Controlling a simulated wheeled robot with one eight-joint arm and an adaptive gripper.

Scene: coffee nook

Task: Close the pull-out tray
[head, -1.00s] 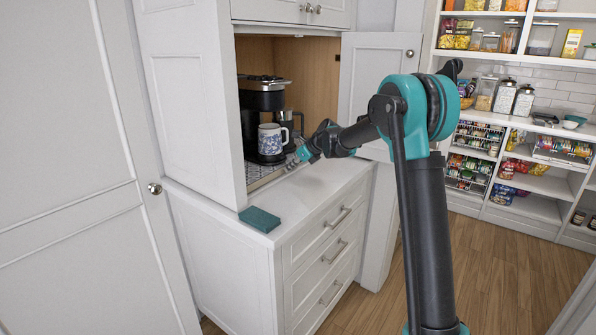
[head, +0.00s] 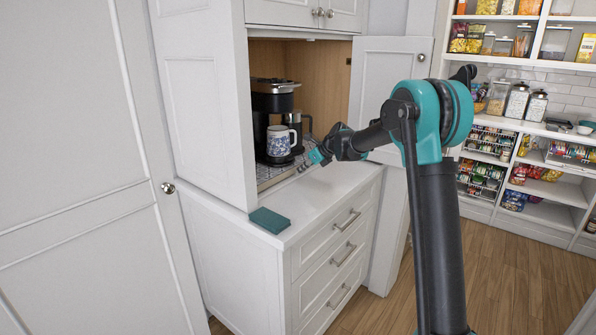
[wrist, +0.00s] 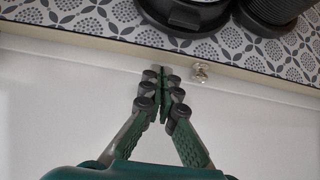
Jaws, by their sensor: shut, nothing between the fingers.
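The pull-out tray (head: 268,184) has a grey-and-white patterned surface and sits low in the open cabinet. Its pale front edge (wrist: 95,46) runs across the wrist view, with a small clear knob (wrist: 200,72) on it. My gripper (head: 304,166) is at the tray's front, over the white counter. In the wrist view my gripper (wrist: 163,80) is shut and empty, its fingertips at the front edge just left of the knob. I cannot tell whether they touch. A black coffee maker (head: 272,100) and a blue-and-white mug (head: 279,141) stand on the tray.
Open cabinet doors flank the opening at left (head: 205,100) and right (head: 391,80). Drawers with handles are below the counter. Pantry shelves stand at the right.

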